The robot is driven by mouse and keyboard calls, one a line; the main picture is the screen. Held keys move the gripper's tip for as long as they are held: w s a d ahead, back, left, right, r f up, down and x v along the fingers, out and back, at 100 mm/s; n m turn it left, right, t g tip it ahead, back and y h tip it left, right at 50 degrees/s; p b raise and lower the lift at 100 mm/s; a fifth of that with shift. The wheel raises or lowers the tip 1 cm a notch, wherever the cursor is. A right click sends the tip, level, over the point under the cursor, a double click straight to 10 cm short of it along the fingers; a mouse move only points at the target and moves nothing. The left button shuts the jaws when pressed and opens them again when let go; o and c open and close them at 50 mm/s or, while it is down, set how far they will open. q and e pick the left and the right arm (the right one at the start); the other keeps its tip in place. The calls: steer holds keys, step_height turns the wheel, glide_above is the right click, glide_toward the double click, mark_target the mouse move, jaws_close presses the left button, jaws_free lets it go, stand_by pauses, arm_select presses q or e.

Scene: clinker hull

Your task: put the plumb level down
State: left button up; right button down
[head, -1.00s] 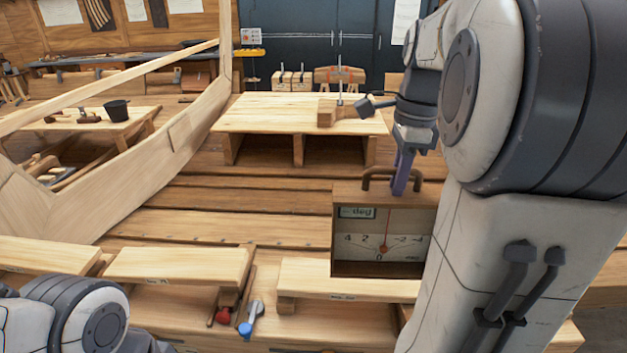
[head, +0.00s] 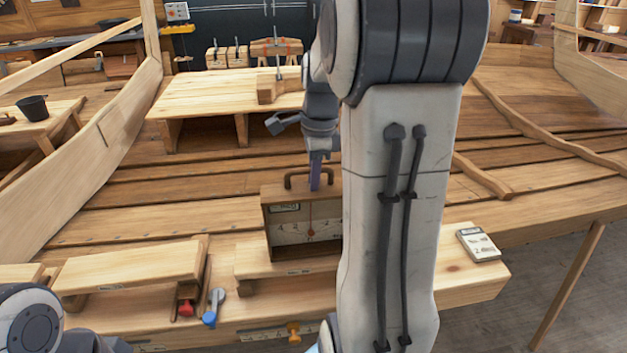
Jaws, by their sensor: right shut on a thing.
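The plumb level (head: 272,231) is a wooden box with a dark handle on top, a pale scale face and a red needle. It is upright, just above or at the far edge of the front bench; I cannot tell whether it touches anything. My right gripper (head: 315,186) is shut on its handle from above. My right forearm hides the box's right part. My left arm shows at the lower left, but its gripper is out of view.
A low wooden table (head: 200,92) with a block stands behind. The bench's right end looks mostly clear.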

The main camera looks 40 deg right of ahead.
steer(key=shift+f, duration=0.15)
steer(key=c, duration=0.8)
jaws_free()
steer(key=shift+c, duration=0.2)
steer(key=shift+r, duration=0.3)
steer(key=shift+d+r, duration=0.1)
steer(key=shift+r, duration=0.25)
steer(key=r, duration=0.7)
steer(key=r+b, duration=0.1)
steer(key=r, duration=0.3)
steer(key=shift+s+d, duration=0.15)
steer(key=shift+d, duration=0.2)
steer(key=shift+a, duration=0.1)
